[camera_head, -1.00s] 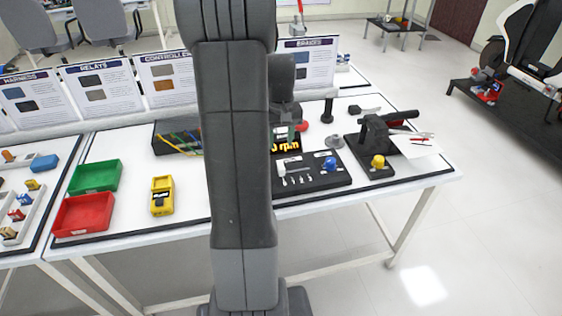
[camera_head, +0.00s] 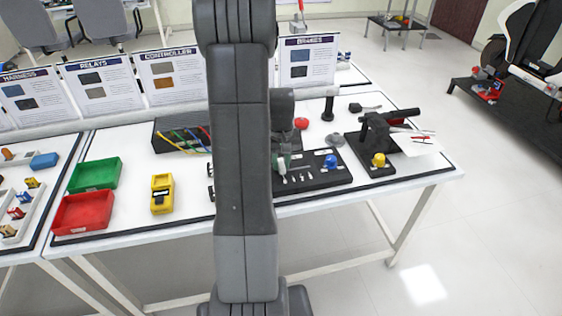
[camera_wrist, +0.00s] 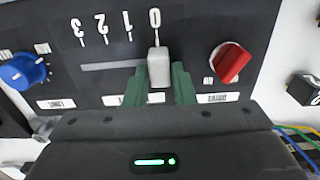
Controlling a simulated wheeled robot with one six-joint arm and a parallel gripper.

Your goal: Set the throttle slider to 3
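The throttle slider (camera_wrist: 158,66) has a pale, blocky knob at the right end of its slot in the wrist view, by the 0 mark. The slot (camera_wrist: 108,67) runs left from it under the marks 1, 2 and 3. My gripper (camera_wrist: 159,78) has one green finger on each side of the knob, with no clear gap, so it looks shut on it. In the head view the dark control panel (camera_head: 325,180) is partly behind my arm, and the slider under my gripper (camera_head: 284,162) is hard to make out.
A red knob (camera_wrist: 231,62) is close right of the slider and a blue knob (camera_wrist: 22,70) is at the far left. In the head view a dark clamp-like device (camera_head: 378,133) stands right of the panel. A yellow meter (camera_head: 162,194) and trays are to the left.

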